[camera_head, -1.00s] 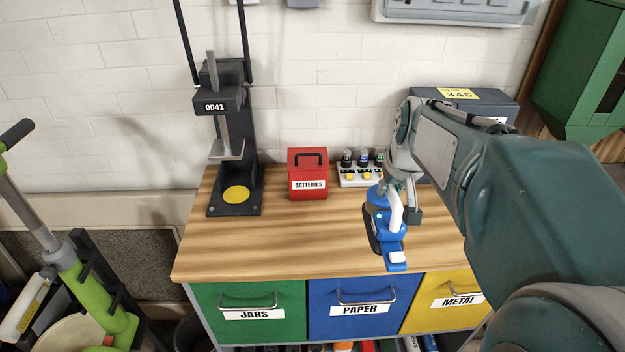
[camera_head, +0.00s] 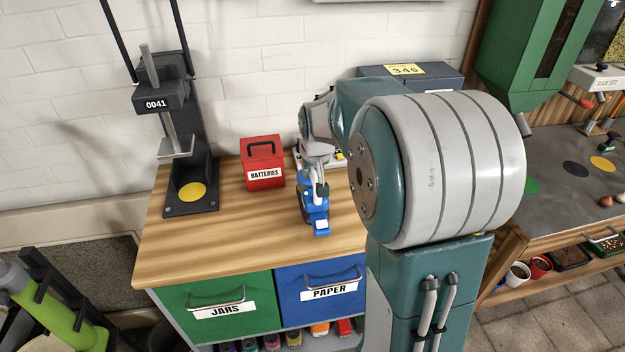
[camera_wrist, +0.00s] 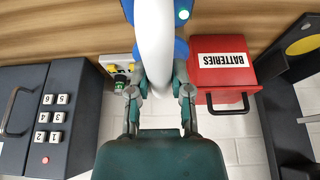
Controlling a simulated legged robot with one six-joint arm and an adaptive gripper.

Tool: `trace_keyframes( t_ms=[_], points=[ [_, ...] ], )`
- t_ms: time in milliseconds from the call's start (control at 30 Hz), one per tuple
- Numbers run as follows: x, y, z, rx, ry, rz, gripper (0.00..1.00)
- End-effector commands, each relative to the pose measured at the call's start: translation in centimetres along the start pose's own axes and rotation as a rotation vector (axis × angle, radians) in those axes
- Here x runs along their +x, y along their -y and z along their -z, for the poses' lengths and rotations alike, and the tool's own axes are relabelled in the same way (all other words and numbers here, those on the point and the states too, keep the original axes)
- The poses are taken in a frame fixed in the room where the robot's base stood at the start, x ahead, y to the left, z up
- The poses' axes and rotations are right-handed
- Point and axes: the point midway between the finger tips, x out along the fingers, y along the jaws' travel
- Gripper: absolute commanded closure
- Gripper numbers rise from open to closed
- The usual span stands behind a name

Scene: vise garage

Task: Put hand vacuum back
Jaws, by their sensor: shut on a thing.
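The hand vacuum (camera_head: 318,216) is blue with a white handle. It is over the wooden workbench, to the right of the red batteries box; I cannot tell whether it touches the top. My gripper (camera_head: 320,188) is at its handle. In the wrist view my gripper (camera_wrist: 160,90) has one finger on each side of the white handle (camera_wrist: 154,38) and is shut on it. Blue body parts (camera_wrist: 181,47) and a small lit light show beside the handle. My arm hides part of the bench to the right.
The batteries box (camera_head: 264,172) stands left of the vacuum. A black press (camera_head: 190,185) marked 0041 stands at the bench's left. A dark case (camera_head: 433,78) labelled 346 is at the back right. The wooden bench top (camera_head: 190,245) is clear at front left.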

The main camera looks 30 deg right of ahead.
Motion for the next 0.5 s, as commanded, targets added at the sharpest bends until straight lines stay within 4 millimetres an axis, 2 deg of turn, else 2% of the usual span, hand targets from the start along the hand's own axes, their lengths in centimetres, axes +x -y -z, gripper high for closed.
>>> trace_keyframes(
  t_ms=[200,500],
  points=[
    [2.5,0.0,-1.0,0.0,0.0,0.0,1.0],
    [2.7,0.0,-1.1,0.0,-0.002,0.0,1.0]
  ],
)
